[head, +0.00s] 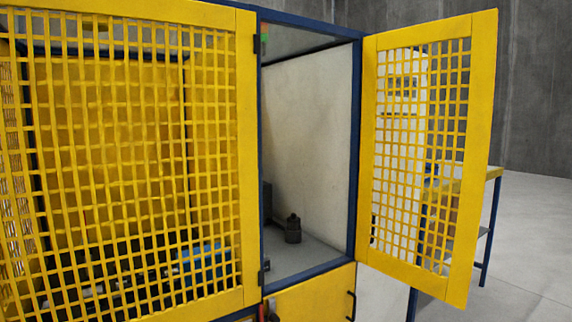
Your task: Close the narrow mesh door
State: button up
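The narrow mesh door (477,150) is a yellow frame with a yellow grid. It stands wide open at the right of the cabinet, joined along the right blue post (356,150) of the narrow compartment. The compartment's opening is uncovered, and its pale inner wall (310,150) shows. My gripper is not in view.
A wide yellow mesh door (247,150) covers the left part of the cabinet. A dark object (293,230) stands on the narrow compartment's floor. A yellow panel with a dark handle (310,297) is below. A table (493,173) stands behind the open door. Grey floor (535,240) is clear at right.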

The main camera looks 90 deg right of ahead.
aim_at(481, 26)
jog(key=k, duration=0.45)
jog(key=z, duration=4.25)
jog(key=i, duration=3.45)
jog(key=u, duration=3)
